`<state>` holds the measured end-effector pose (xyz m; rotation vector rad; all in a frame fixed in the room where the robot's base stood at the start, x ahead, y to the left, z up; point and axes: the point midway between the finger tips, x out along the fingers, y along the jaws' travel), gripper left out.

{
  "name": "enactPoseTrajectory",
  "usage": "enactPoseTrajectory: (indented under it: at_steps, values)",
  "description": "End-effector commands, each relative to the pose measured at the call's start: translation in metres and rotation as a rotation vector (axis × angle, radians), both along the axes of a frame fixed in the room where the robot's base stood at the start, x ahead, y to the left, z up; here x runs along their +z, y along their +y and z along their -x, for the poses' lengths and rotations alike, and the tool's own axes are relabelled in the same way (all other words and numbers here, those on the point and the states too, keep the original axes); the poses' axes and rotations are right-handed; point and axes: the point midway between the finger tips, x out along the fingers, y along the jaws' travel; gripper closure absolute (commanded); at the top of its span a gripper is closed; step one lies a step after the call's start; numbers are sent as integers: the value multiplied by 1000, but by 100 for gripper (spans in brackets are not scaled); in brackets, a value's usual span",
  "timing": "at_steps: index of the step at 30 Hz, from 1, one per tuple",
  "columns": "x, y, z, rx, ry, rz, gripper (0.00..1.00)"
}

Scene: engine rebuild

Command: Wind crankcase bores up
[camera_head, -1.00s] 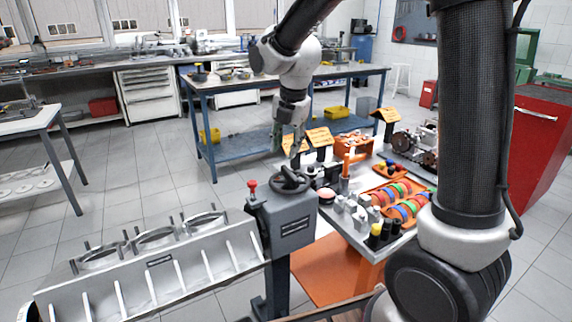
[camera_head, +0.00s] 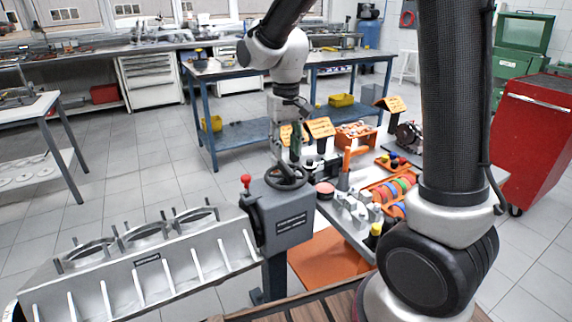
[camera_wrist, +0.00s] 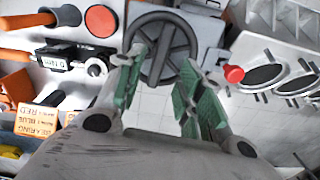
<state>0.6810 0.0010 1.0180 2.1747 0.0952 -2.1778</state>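The grey crankcase (camera_head: 150,268) lies along the lower left of the head view, mounted on a grey stand. Its round bores (camera_head: 143,234) and studs show on its upper side. On the stand's gearbox (camera_head: 288,222) sits a dark spoked handwheel (camera_head: 270,178), which also shows in the wrist view (camera_wrist: 162,18). A red-knobbed lever (camera_head: 246,182) stands left of it. My gripper (camera_head: 293,158) is just above the handwheel. In the wrist view my gripper (camera_wrist: 160,75) is open, its green-padded fingers apart, overlapping the wheel's outline. Contact with the rim cannot be told.
A parts bench right of the stand holds colored rings (camera_head: 392,190), an orange-handled tool (camera_head: 348,160) and yellow signs (camera_head: 320,127). A red cabinet (camera_head: 548,130) stands at the right. A blue workbench (camera_head: 228,133) is behind. Left floor is clear.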

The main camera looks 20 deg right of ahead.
Motion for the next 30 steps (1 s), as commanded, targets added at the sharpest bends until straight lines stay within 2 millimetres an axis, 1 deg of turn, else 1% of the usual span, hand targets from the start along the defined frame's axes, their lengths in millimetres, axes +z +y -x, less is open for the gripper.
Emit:
enactPoseTrajectory:
  at_steps: [3,9,13,20,21,23,24,27,30]
  values:
    - [-22,0,1,1,4,1,62]
    - [-49,0,0,2,2,0,62]
    - [-57,0,0,3,0,0,62]
    - [-58,0,0,3,-1,0,62]
    - [-58,0,0,3,-1,0,66]
    - [-58,0,0,3,-1,0,77]
    - [-58,0,0,3,-1,0,84]
    - [-58,0,0,3,-1,0,100]
    - [-58,0,0,3,-1,0,100]
